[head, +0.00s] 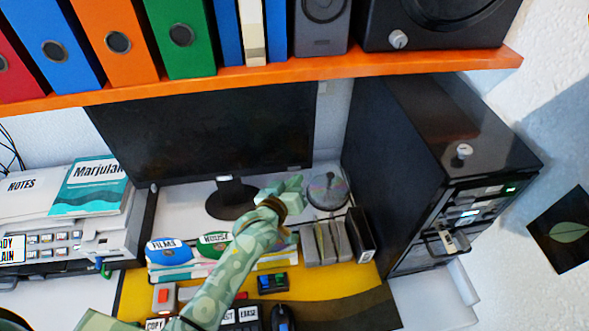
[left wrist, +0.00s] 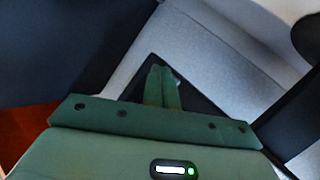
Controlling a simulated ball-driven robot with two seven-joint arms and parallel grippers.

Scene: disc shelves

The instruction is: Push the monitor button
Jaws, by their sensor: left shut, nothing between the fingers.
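The monitor (head: 205,125) stands under the orange shelf, with a dark screen and a round black foot (head: 232,200). My left arm reaches up from the bottom of the head view. Its green gripper (head: 296,182) is by the lower right edge of the monitor. The fingers are shut and empty. In the left wrist view the closed fingers (left wrist: 162,86) point away, over a dark shape with pale grey behind it. I cannot make out the button itself, nor tell whether the fingertips touch the monitor. My right gripper is not in view.
A black computer tower (head: 400,160) stands close on the right. A spindle of discs (head: 327,190) is just right of the gripper. Grey disc holders (head: 325,242) stand below it. The orange shelf (head: 290,74) with binders and speakers runs above the monitor.

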